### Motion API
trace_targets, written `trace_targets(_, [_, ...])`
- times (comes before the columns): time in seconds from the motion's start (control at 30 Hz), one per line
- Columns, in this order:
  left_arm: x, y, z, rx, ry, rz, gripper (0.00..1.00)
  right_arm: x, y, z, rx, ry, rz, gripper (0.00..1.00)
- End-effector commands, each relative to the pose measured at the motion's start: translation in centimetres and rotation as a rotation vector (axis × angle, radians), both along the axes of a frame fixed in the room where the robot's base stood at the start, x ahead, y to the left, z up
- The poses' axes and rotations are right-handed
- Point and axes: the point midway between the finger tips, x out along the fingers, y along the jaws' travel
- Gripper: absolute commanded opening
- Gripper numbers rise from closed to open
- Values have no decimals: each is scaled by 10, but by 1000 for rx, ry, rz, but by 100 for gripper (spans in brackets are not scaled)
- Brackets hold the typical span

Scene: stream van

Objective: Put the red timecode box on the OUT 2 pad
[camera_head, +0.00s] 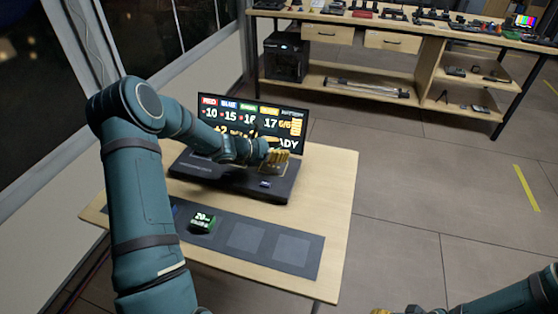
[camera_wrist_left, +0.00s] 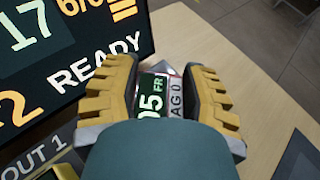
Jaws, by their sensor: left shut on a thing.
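My left gripper (camera_head: 277,158) is in front of the monitor, over the right part of the black dock (camera_head: 225,182). In the left wrist view its yellow fingers (camera_wrist_left: 165,95) are shut on a small box (camera_wrist_left: 152,105) with "05 FR" on a dark green face and a grey label strip. My right gripper (camera_head: 380,311) barely shows at the bottom edge.
A green box (camera_head: 202,222) reading "20" sits on the mat. A small dark box (camera_head: 265,183) lies at the dock's front. The monitor (camera_head: 255,122) stands behind the dock. The two right-hand pads are bare. A workbench (camera_head: 400,50) stands across the floor.

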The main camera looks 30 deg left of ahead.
Motion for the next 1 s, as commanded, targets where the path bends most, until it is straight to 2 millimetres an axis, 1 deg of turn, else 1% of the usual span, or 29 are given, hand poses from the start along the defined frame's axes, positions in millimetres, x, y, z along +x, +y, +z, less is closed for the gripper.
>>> trace_targets(0.07, [0, 0, -7, -1, -1, 1, 6, 0, 0, -2, 0, -1, 0, 47])
trace_targets(0.2, [0, 0, -27, -2, 1, 2, 6, 1, 0, -8, 0, -3, -1, 47])
trace_targets(0.3, [0, 0, -37, -1, -1, 1, 6, 2, 0, -10, -1, -5, -2, 47])
trace_targets(0.63, [0, 0, -39, 0, 0, 1, 6, 2, 0, -11, -1, -5, -2, 47])
trace_targets(0.67, [0, 0, -39, 0, 0, 1, 51, 2, 0, -11, -1, -6, -2, 47])
trace_targets(0.7, [0, 0, -38, 0, 0, 1, 65, 2, 0, -11, -1, -5, -2, 47])
trace_targets(0.73, [0, 0, -38, 0, 0, 1, 75, 2, 0, -11, -1, -5, -2, 47])
trace_targets(1.0, [0, 0, -38, 0, 0, 1, 75, 2, 0, -11, -1, -6, -2, 47])
